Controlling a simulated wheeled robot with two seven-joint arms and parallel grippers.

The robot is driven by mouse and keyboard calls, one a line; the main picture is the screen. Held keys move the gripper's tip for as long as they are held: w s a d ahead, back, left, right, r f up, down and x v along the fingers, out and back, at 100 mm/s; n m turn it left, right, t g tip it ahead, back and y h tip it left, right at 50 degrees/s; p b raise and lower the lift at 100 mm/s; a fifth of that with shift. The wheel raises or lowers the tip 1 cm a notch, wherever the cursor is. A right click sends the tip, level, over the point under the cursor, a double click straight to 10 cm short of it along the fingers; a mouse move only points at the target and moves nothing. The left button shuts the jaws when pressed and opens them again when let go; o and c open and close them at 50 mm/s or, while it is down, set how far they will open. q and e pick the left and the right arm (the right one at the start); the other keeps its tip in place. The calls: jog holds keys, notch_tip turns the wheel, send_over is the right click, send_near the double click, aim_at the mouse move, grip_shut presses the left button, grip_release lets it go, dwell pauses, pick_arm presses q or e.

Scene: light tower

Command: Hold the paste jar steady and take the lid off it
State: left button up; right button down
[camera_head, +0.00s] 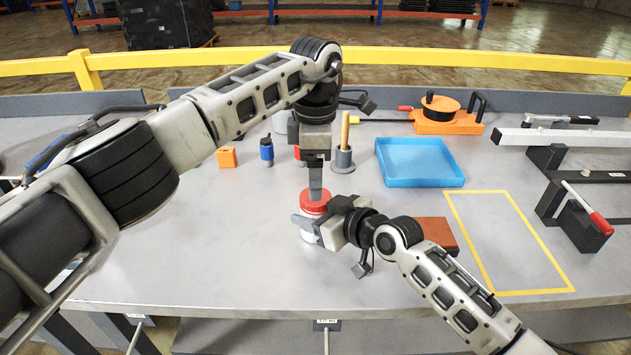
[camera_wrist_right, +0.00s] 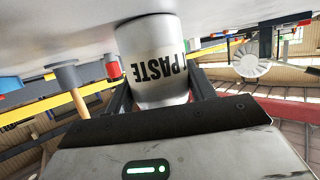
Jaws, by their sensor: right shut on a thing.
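The white paste jar (camera_head: 309,236) stands on the grey table with a red lid (camera_head: 314,204) on top. My right gripper (camera_head: 308,227) is shut around the jar body from the right. In the right wrist view the jar (camera_wrist_right: 152,60) sits between its fingers, with the PASTE lettering upside down; the lid is hidden there. My left gripper (camera_head: 316,188) points straight down at the lid from above. Its visible finger overlaps the lid; I cannot tell whether it grips it.
A brown block (camera_head: 437,234) lies behind my right arm. The yellow-outlined area (camera_head: 508,242) is empty.

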jog(key=shift+c, duration=2.2)
grip_release()
